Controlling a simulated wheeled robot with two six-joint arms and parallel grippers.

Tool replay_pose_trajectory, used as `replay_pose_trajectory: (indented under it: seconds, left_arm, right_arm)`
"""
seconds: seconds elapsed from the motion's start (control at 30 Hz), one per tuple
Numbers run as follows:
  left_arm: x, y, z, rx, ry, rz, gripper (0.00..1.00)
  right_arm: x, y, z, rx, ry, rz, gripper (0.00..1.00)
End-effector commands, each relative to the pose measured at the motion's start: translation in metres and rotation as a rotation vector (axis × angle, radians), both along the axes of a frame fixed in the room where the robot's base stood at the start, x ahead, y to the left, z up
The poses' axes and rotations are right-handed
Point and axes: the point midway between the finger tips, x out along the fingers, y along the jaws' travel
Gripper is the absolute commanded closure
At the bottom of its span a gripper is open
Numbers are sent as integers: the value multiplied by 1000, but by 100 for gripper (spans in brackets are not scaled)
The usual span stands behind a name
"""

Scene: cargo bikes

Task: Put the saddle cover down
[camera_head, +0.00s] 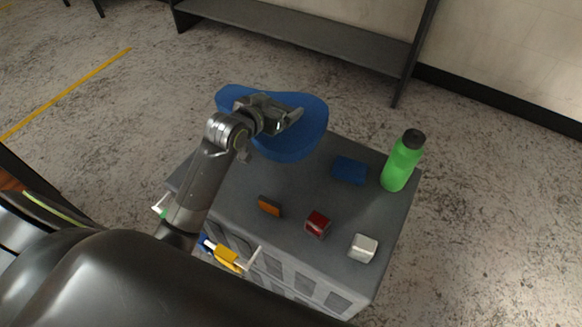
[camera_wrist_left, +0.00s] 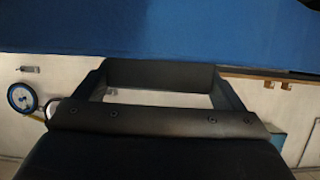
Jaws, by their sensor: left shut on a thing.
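The saddle cover (camera_head: 299,142) is a flat, blue, rounded piece in the head view. It is over the far left part of the grey cabinet top (camera_head: 232,206) and reaches past its far edge. My left gripper (camera_head: 286,117) is shut on it from above. I cannot tell whether the cover touches the top. In the left wrist view the cover (camera_wrist_left: 160,35) fills the upper part as a blue band, with the dark gripper fingers (camera_wrist_left: 160,95) below it. My right gripper is not in view.
On the cabinet top are a green bottle (camera_head: 401,164) with a black cap, a dark blue block (camera_head: 349,170), an orange block (camera_head: 269,206), a red block (camera_head: 317,224) and a white block (camera_head: 363,248). A grey shelf bench (camera_head: 300,32) stands behind. Floor between is clear.

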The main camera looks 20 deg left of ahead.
Motion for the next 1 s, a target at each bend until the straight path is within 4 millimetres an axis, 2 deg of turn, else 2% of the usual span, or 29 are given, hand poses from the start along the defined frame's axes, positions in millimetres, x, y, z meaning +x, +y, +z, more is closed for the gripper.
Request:
replay_pose_trajectory:
  seconds: [0.03, 0.1, 0.2, 0.37, 0.63, 1.0]
  left_arm:
    - [0, 0, -13, -1, 5, 1, 35]
    - [-1, 0, -27, -3, 6, 2, 35]
    - [-1, 0, -42, -2, 3, 1, 35]
    - [0, 0, -52, -1, 1, 0, 35]
    - [-1, 0, -87, -1, 3, 0, 35]
    - [-1, 0, -92, -1, 0, 0, 35]
  right_arm:
    - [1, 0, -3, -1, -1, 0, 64]
    - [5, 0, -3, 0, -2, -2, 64]
    - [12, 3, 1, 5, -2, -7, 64]
    - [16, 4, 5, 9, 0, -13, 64]
    - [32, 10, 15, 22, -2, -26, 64]
    - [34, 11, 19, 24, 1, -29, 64]
